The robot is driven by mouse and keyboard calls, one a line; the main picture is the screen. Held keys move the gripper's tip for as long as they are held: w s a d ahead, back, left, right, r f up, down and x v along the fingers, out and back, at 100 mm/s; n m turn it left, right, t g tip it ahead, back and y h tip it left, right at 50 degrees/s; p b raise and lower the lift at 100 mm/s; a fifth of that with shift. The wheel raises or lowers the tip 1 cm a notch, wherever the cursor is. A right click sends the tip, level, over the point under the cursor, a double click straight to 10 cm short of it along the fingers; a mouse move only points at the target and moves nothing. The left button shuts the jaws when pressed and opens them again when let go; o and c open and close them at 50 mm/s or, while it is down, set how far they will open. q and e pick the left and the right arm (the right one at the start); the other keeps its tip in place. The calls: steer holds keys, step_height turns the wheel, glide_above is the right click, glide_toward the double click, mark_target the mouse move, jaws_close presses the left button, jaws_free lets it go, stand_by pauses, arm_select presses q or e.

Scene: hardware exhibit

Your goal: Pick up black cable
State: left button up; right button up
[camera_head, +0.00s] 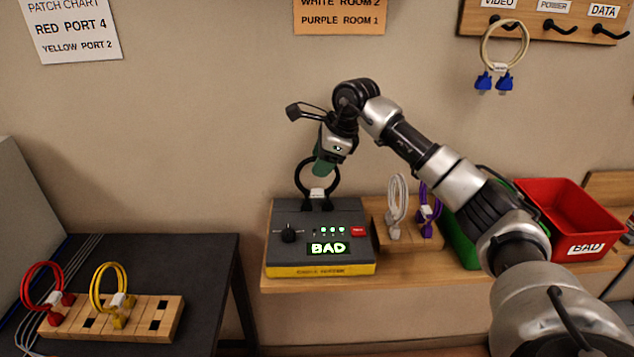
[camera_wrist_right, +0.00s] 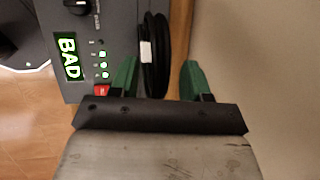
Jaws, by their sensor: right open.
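The black cable (camera_head: 305,178) is a coiled loop with a white tag, standing upright at the back of the grey tester box (camera_head: 285,215), whose display reads BAD. My right gripper (camera_head: 325,163) is at the top of the loop. In the right wrist view, the black cable (camera_wrist_right: 158,55) lies between the two green fingers of the open right gripper (camera_wrist_right: 157,78), nearer the left finger. The tester (camera_wrist_right: 112,30) is beside it on the left. I cannot tell whether a finger touches the cable. My left gripper is not in view.
A white cable (camera_head: 397,205) and a purple cable (camera_head: 428,208) stand right of the tester. A red bin (camera_head: 565,215) labelled BAD and a green bin (camera_head: 460,245) are farther right. Red (camera_head: 40,290) and yellow (camera_head: 108,285) cables stand in a wooden block at left.

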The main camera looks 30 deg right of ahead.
steer(key=shift+f, duration=0.1)
jaws_close()
stand_by(0.4)
